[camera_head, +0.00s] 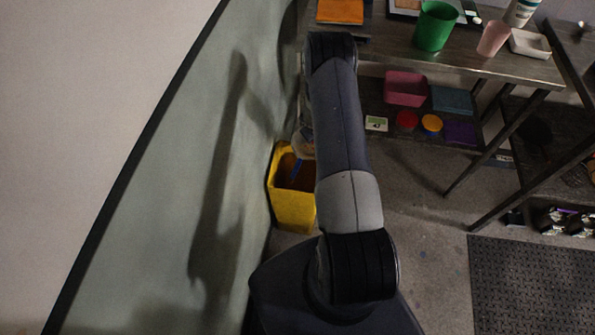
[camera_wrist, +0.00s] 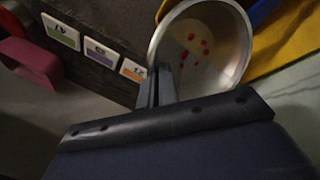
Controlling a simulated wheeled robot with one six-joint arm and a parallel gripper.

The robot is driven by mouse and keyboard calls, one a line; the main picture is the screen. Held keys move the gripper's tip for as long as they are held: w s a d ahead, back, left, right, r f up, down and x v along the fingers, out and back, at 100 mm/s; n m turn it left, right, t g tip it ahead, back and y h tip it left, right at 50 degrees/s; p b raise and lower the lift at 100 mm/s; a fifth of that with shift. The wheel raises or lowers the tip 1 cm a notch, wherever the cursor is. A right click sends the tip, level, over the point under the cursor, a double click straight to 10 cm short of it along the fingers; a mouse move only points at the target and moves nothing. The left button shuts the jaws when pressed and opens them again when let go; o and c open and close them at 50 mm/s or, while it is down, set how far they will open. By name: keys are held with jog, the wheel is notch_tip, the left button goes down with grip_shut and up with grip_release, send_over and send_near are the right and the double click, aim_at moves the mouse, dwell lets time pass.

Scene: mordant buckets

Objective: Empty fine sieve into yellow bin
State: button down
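The fine sieve (camera_wrist: 225,40) is a round metal bowl with a pale inside and several red bits in it. In the wrist view my gripper (camera_wrist: 156,88) is shut at the sieve's near left edge; the exact grip point is partly hidden. In the head view a small part of the sieve (camera_head: 303,146) shows beside my arm, over the far end of the yellow bin. The yellow bin (camera_head: 293,212) stands on the floor by the green wall, with its right side hidden by my arm. It also shows behind the sieve in the wrist view (camera_wrist: 292,45).
A shelf table at the upper right holds a green cup (camera_head: 435,27) and a pink cup (camera_head: 493,39), with a pink tub (camera_head: 405,88) below. Numbered cards (camera_wrist: 100,52) line a dark edge.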

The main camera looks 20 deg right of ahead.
jog(key=shift+s+a+f+b, duration=0.1)
jog(key=shift+s+a+b, duration=0.2)
jog(key=shift+b, duration=2.75)
jog(key=b, duration=0.2)
jog(key=shift+a+r+t+h+b, duration=0.1)
jog(key=shift+r+t+h+b, duration=0.1)
jog(key=shift+t+h+b, duration=0.15)
jog(key=b, duration=0.3)
jog(key=shift+s+a+r+h, duration=0.15)
jog(key=shift+a+h, duration=0.05)
jog(key=shift+h, duration=0.15)
jog(key=b, duration=0.3)
jog(key=a+r+t+h+b, duration=0.1)
jog(key=b, duration=0.2)
jog(key=shift+s, duration=0.25)
jog(key=shift+s+a+r+t+h+b, duration=0.35)
jog(key=shift+h+b, duration=0.15)
jog(key=shift+b, duration=2.05)
jog(key=shift+s+a+r+t+h+b, duration=0.35)
jog(key=shift+a+h+b, duration=0.35)
jog(key=shift+b, duration=1.55)
jog(key=shift+s+a+t+h+b, duration=0.3)
jog(key=shift+s+a+b, duration=0.1)
jog(key=shift+b, duration=0.25)
jog(key=shift+s+a+b, duration=0.15)
jog(key=shift+a+b, duration=0.1)
jog(key=shift+b, duration=0.15)
jog(key=shift+s+a+r+t+h+b, duration=0.15)
jog(key=shift+s+a+t+h+b, duration=0.15)
jog(key=shift+a+b, duration=0.2)
